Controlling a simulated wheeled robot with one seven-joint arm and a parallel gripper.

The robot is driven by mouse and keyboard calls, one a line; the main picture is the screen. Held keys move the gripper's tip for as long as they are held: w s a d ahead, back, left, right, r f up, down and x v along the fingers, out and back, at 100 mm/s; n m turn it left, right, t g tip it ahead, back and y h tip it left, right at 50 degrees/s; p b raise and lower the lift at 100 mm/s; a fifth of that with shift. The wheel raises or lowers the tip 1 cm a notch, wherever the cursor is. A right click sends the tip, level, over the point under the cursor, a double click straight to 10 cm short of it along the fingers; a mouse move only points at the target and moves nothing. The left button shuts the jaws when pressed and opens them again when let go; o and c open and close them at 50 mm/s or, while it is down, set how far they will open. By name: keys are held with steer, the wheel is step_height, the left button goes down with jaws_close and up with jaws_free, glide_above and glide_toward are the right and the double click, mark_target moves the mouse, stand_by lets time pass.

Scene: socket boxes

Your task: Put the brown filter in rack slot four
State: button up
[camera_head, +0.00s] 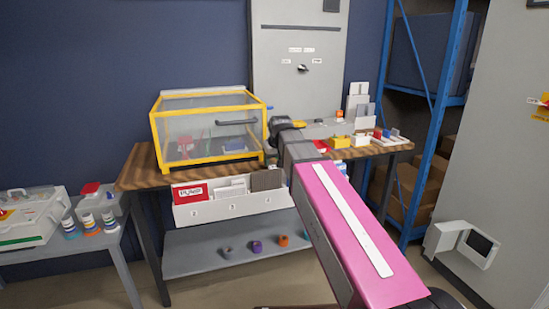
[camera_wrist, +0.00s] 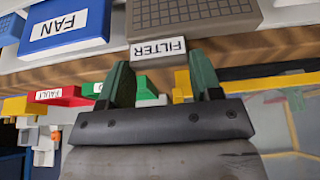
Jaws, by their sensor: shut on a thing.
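The brown filter (camera_wrist: 190,12) shows in the wrist view with a gridded face and a white FILTER label. It also shows in the head view as a dark brown panel (camera_head: 267,180) at the right of the visible part of the white rack (camera_head: 215,212). Its lower edge meets the rack's front wall; I cannot tell how deep it sits. My gripper (camera_wrist: 162,90) is shut on the filter's narrow end, with a green finger on either side. In the head view my arm hides the fingers. The rack's small slot numbers are hard to read.
A red PUMP module (camera_head: 189,193) stands in the rack's left part. A blue FAN module (camera_wrist: 66,25) is beside the filter. A yellow-framed clear box (camera_head: 207,128) stands on the wooden table close to my arm. Small coloured parts (camera_head: 345,142) crowd the table's right side.

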mark_target(275, 168)
steer(key=shift+f, duration=0.7)
steer(key=shift+f, duration=1.7)
steer(key=o, duration=0.9)
steer(key=shift+o, duration=0.2)
steer(key=v, duration=1.1)
